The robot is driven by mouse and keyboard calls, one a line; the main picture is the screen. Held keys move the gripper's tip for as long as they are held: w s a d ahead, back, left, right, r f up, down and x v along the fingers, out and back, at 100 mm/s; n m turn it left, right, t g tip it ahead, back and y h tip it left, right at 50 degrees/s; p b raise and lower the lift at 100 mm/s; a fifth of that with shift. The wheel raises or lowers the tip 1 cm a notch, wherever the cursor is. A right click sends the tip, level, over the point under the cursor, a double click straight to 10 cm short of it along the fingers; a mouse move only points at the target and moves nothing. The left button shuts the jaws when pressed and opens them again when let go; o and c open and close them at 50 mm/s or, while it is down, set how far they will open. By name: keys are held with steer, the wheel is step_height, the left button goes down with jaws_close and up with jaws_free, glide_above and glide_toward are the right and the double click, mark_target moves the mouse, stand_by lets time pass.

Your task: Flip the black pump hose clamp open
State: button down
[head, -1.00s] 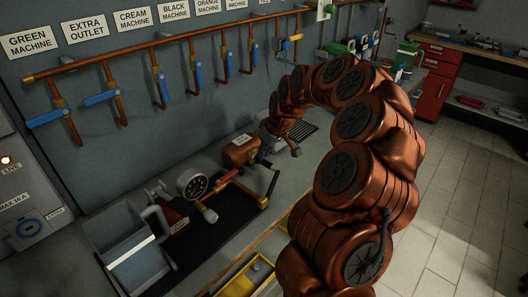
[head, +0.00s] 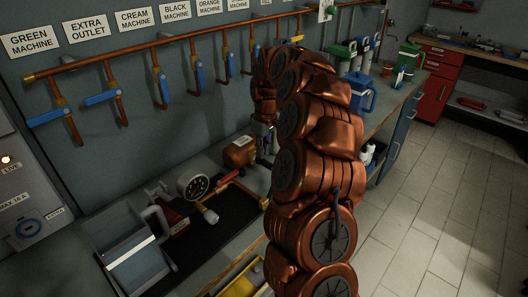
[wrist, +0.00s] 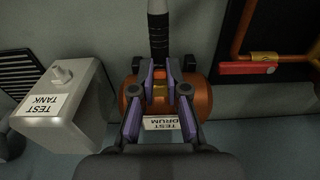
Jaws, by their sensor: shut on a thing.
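In the wrist view, my gripper (wrist: 159,72) has its purple-padded fingers around the lower end of a narrow black ribbed part (wrist: 158,38) with a pale top. This may be the black pump hose clamp or its hose; I cannot tell which. The fingers appear shut on it, in front of the copper test drum (wrist: 131,91). A small brass-coloured piece shows between the fingers. In the head view, my gripper (head: 266,142) is beside the right end of the copper drum (head: 238,152), and my arm hides much of that area.
A grey test tank (wrist: 65,108) stands left of the drum in the wrist view. In the head view, a gauge (head: 193,183), copper pipework and a grey bin (head: 135,262) stand on the bench. Blue-handled valves line the wall pipe. The floor at right is clear.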

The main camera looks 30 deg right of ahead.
steer(key=shift+w+a+r+g+h+p, duration=0.15)
steer(key=shift+w+g+p, duration=0.1)
steer(key=shift+g, duration=0.55)
steer(key=shift+w+d+g+h+p, duration=0.15)
steer(key=shift+w+g, duration=0.1)
steer(key=shift+g, duration=0.55)
steer(key=shift+a, duration=0.1)
steer(key=c, duration=1.2)
jaws_free()
steer(key=shift+o, duration=0.2)
steer(key=shift+s, duration=0.1)
steer(key=shift+s+t+b, duration=0.2)
steer(key=shift+s+t, duration=0.05)
steer(key=shift+t, duration=0.5)
steer(key=shift+s+t+b, duration=0.2)
steer(key=shift+t, duration=0.55)
steer(key=shift+s+d+f+t+y+p, duration=0.15)
steer(key=shift+t+y, duration=0.1)
steer(key=shift+t, duration=0.35)
steer(key=shift+s+f+t+y+p, duration=0.1)
steer(key=shift+s+f+t+y, duration=0.1)
steer(key=shift+t, duration=0.4)
steer(key=shift+s+d+f+t+y+p, duration=0.15)
steer(key=shift+t+y, duration=0.1)
steer(key=shift+t, duration=0.35)
